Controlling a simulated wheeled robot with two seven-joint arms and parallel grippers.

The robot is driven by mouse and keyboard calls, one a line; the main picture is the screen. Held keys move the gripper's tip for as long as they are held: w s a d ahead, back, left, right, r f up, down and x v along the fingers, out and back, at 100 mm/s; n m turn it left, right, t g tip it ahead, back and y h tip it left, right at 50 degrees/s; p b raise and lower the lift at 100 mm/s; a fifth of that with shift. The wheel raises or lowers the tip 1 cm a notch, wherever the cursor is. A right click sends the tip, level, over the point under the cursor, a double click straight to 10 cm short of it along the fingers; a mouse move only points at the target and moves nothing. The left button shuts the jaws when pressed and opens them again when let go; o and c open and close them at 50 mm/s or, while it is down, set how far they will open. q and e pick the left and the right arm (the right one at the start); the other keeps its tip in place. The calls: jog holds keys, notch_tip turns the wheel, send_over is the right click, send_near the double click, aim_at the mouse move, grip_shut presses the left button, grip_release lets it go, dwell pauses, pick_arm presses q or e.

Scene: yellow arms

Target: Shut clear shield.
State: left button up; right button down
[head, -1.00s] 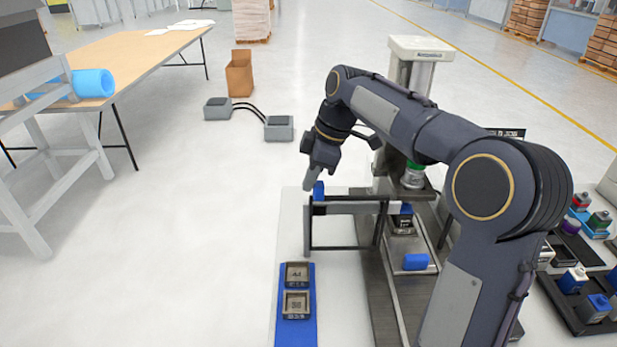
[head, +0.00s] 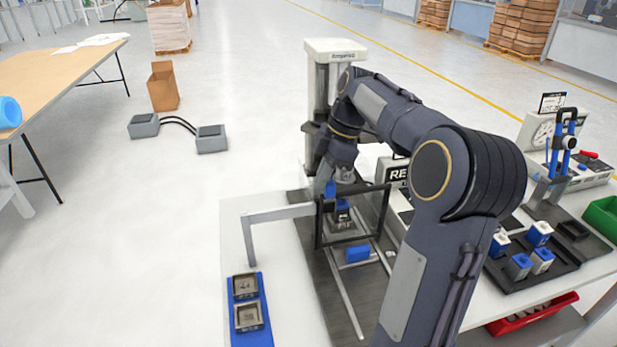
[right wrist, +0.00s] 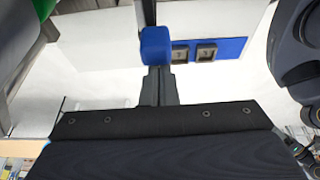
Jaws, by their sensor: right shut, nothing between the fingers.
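The clear shield (head: 354,242) is a see-through panel in a black frame. In the head view it stands upright in front of the press (head: 322,80), at the right end of a grey rail (head: 280,213). Its blue handle (head: 330,190) is at the frame's upper left corner. My right gripper (head: 332,180) is at this handle, partly hidden by my own arm. In the right wrist view the right gripper's fingers (right wrist: 159,85) are shut and empty, with their tips at or very near the blue handle (right wrist: 156,45). My left gripper is not in view.
A blue strip (head: 250,290) with two square metal pieces lies at the front left of the bench. A blue block (head: 357,254) is by the press base. A black tray (head: 530,262) with blue-topped parts and a gauge stand are at right.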

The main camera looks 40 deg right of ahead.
jog(key=shift+s+d, duration=0.1)
jog(key=shift+d, duration=0.2)
jog(key=w+a, duration=0.2)
jog(key=a, duration=0.2)
jog(key=p+v, duration=0.1)
jog(key=v, duration=0.9)
jog(key=shift+a, duration=0.15)
